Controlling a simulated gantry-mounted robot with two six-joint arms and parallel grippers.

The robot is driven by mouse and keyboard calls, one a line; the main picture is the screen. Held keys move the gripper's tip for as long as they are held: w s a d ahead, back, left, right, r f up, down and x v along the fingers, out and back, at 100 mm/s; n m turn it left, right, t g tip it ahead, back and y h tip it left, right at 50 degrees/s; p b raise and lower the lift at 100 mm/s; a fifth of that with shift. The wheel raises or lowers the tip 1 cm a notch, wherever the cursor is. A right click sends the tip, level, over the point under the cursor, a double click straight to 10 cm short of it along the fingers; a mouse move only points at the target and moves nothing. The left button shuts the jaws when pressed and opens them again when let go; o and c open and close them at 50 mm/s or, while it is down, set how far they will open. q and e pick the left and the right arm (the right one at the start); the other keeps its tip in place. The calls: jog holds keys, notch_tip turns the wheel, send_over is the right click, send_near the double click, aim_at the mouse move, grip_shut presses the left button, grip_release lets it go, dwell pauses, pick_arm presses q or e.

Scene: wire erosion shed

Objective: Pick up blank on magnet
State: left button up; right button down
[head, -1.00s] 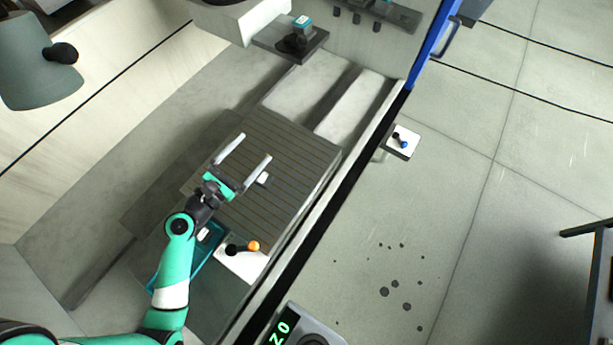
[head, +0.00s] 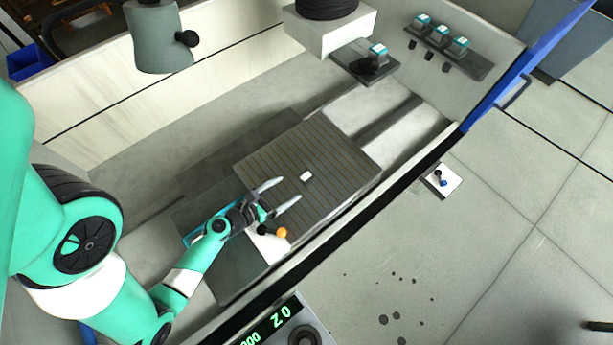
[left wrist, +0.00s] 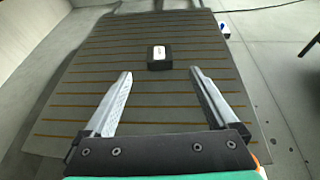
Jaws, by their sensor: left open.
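The blank (head: 306,176) is a small block with a pale top, lying on the striped magnet plate (head: 330,150). In the left wrist view the blank (left wrist: 159,55) shows a white top and dark sides, on the grey magnet (left wrist: 110,45) with orange lines. My left gripper (head: 283,191) is open and empty. It is over the near left part of the magnet, short of the blank. In the left wrist view its two fingers (left wrist: 160,75) point towards the blank, which lies beyond the tips and between their lines. My right gripper is not seen.
A lever with an orange knob (head: 282,233) stands beside my left gripper. A trough wall runs along the magnet's right side. A pale block with a dark shelf (head: 365,64) stands beyond the magnet. A grey cylindrical head (head: 158,40) hangs at upper left.

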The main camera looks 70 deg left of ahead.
aim_at(305, 177)
pick_arm(q)
jog(key=x, duration=0.8)
jog(key=shift+w+a, duration=0.2)
jog(key=shift+w, duration=0.15)
jog(key=shift+r, duration=0.1)
grip_shut()
